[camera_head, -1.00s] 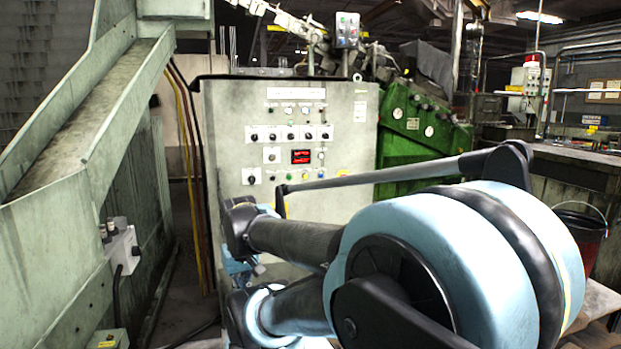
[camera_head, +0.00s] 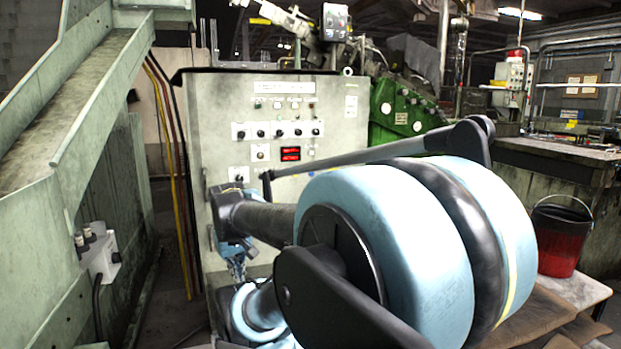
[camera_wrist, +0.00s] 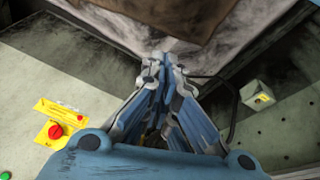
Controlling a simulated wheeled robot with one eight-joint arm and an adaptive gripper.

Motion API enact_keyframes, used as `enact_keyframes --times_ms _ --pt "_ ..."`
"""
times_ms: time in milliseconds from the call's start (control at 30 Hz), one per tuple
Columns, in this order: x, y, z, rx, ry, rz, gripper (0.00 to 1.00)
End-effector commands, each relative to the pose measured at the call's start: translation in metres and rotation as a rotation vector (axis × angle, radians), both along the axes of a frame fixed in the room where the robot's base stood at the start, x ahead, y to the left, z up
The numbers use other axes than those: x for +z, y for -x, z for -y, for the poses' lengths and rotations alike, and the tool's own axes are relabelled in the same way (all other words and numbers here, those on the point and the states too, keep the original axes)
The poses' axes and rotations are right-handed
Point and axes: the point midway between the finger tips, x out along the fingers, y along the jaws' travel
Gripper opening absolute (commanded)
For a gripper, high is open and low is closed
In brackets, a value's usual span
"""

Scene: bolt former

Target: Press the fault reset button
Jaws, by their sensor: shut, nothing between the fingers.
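The control cabinet (camera_head: 340,95) stands ahead in the head view. Its face carries several dark knobs, small buttons, indicator lights and a red lit display (camera_head: 290,154). The labels are too small to read, so I cannot tell which control is the fault reset button. My arm hides the cabinet's lower right part. My gripper (camera_wrist: 160,68) is shut and empty in the wrist view, its fingers pointing toward a brown and whitish surface. A red mushroom button (camera_wrist: 56,131) on a yellow plate lies left of the fingers, apart from them. A green button (camera_wrist: 6,175) shows at the lower left corner.
A sloping metal chute (camera_head: 95,100) stands at the left, with a small switch box (camera_head: 102,255) on it. Cables hang beside the cabinet. A green machine (camera_head: 402,112) stands behind. A red bucket (camera_head: 560,238) sits at the right. A small box (camera_wrist: 257,95) is right of my fingers.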

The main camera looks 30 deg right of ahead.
Motion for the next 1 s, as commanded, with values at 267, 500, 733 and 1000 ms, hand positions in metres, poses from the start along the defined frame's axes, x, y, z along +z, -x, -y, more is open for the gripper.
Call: enact_keyframes --times_ms 267,500,733,1000 --pt "0.04 -0.081 0.07 0.076 0.226 0.102 0.0" --pt "0.071 -0.145 0.14 0.158 0.442 0.146 0.0" --pt "0.096 -0.199 0.212 0.246 0.659 0.147 0.0" --pt "0.116 -0.253 0.3 0.367 0.914 0.098 0.0"
